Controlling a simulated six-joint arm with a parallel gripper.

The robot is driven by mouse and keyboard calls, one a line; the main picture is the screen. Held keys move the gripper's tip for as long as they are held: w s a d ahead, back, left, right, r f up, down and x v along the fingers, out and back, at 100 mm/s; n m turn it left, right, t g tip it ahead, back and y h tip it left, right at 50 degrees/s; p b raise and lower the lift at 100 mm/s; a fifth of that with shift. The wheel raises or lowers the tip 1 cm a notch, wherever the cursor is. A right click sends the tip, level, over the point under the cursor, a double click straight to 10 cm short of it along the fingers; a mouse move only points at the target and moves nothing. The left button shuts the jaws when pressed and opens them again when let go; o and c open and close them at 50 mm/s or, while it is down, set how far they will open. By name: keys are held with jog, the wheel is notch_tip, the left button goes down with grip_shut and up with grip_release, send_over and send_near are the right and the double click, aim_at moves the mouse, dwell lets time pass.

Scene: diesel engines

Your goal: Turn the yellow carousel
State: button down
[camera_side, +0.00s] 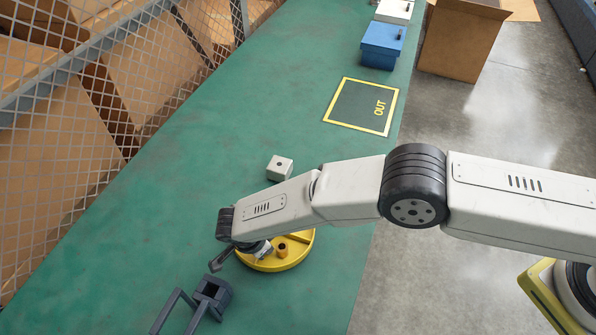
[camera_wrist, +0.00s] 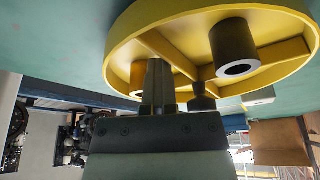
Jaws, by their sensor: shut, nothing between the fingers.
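The yellow carousel (camera_side: 287,262) is a round, rimmed tray on the green bench, partly hidden under my arm in the side view. In the wrist view, the carousel (camera_wrist: 128,36) fills the upper part, with its raised rim and inner dividers showing. In the side view the fingers are mostly hidden.
A white block with a hole (camera_side: 280,167) lies behind the carousel. A dark grey fixture (camera_side: 208,298) stands front left of it. Farther back are a yellow-outlined OUT square (camera_side: 362,106) and a blue box (camera_side: 382,46). A mesh fence (camera_side: 140,75) runs along the left.

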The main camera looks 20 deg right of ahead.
jog(key=shift+w+a+r, duration=0.15)
jog(key=shift+a, duration=0.15)
jog(key=shift+w+a+r, duration=0.1)
jog(key=shift+a+r, duration=0.05)
jog(key=shift+r, duration=0.25)
notch_tip(320, 180, up, 8)
jog(key=w+a, duration=0.1)
jog(key=w, duration=0.1)
jog(key=shift+a+r, duration=0.2)
jog(key=shift+a, duration=0.05)
